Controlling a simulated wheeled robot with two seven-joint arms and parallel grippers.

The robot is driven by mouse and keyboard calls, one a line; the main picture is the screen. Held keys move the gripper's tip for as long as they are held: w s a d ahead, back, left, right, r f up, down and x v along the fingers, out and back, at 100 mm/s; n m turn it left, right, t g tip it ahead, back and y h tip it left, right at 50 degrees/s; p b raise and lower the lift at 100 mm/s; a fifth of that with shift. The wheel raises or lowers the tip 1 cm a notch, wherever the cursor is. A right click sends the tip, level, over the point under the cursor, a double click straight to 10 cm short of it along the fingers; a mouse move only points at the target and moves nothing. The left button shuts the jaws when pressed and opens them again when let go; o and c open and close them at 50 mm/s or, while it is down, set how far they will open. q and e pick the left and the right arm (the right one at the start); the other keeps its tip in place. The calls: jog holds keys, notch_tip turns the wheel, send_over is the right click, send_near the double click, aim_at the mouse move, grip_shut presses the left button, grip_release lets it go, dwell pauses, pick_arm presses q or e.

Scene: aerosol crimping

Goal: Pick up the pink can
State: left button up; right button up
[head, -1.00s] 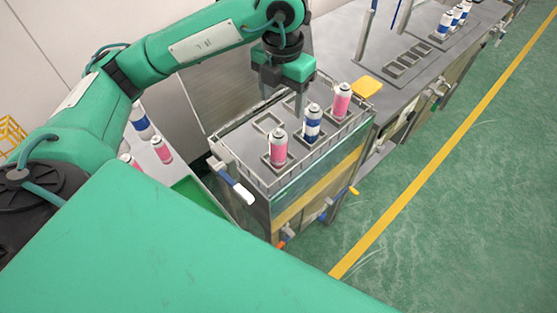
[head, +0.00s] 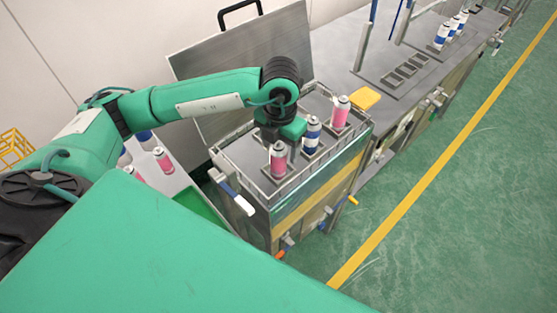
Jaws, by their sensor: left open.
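A pink can (head: 278,162) with a silver top stands upright in the front slot of the machine's tray. Another pink can (head: 340,113) stands at the back right of the same tray, with a blue-and-white can (head: 312,136) between them. My left gripper (head: 279,139) is low over the tray, right by the top of the front pink can. It is open. My arm and gripper body hide its fingertips in part, so I cannot tell whether they are around the can or just behind it. My right gripper is not in view.
A metal rail (head: 268,190) borders the tray, and a raised metal lid (head: 238,62) stands behind it. More pink cans (head: 164,161) stand on a bench at left. A yellow pad (head: 365,97) and a long counter (head: 425,80) with several cans lie to the right.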

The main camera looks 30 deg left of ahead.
pick_arm(q)
jog(key=shift+a+f+p, duration=0.1)
jog(key=shift+f+p, duration=0.2)
jog(key=shift+f, duration=1.25)
jog(key=shift+c, duration=0.5)
jog(key=c, duration=1.1)
jog(key=shift+o, duration=0.2)
jog(key=shift+r, duration=0.2)
